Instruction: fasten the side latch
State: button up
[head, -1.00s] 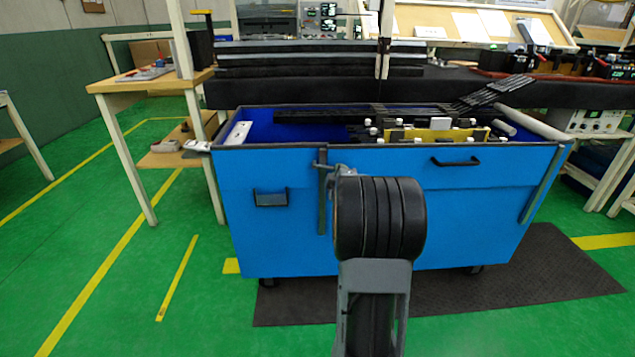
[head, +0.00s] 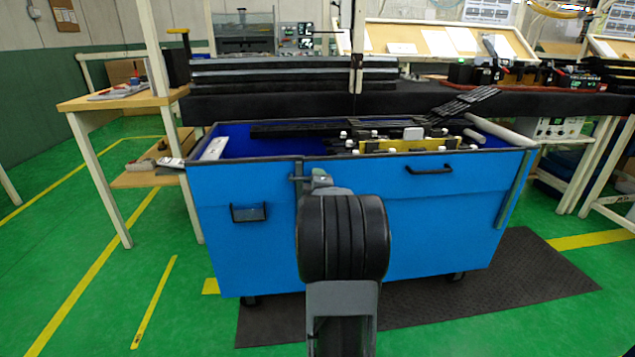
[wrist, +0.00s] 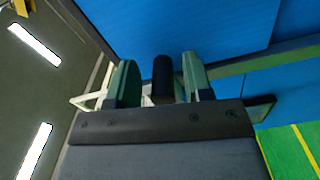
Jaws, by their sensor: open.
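The large blue bin (head: 400,215) stands ahead of me, with a grey vertical strip (head: 300,200) on its front face. My gripper (head: 314,180) is at the top of that strip, close to the bin's rim, largely hidden behind my own wrist. In the wrist view my gripper (wrist: 160,82) is open, with its two green-grey fingers apart. A short dark upright piece (wrist: 163,78) stands between them, with visible gaps on both sides. It may be the side latch, but I cannot tell for sure. The blue wall (wrist: 195,25) lies just beyond the fingertips.
A black pull handle (head: 430,170) is at the bin's upper right, and a small recessed handle (head: 248,213) is left of the strip. Dark bars and a yellow part (head: 405,146) lie in the bin. A wooden table (head: 115,100) stands left. Green floor is free at front left.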

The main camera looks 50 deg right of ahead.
jog(key=shift+s+a, duration=0.1)
jog(key=p+v, duration=0.2)
jog(key=v, duration=1.1)
jog(key=shift+s+a+p, duration=0.25)
jog(key=shift+p, duration=0.1)
jog(key=w+a+r+m+g+y+p, duration=0.2)
jog(key=a+r+y+p, duration=0.1)
jog(key=a+r+p, duration=0.6)
jog(key=w+a+r+m+g+y+p, duration=0.2)
jog(key=a+r+y+p, duration=0.2)
jog(key=a+r+p, duration=0.45)
jog(key=s+a+r+m+g+y+p, duration=0.3)
jog(key=s+a+r+g+p, duration=0.3)
jog(key=p, duration=1.2)
jog(key=s+a+r+y, duration=0.1)
jog(key=s+a+r, duration=0.3)
jog(key=a+r, duration=0.3)
jog(key=shift+a+m, duration=0.25)
jog(key=shift+m, duration=0.15)
jog(key=shift+s, duration=0.1)
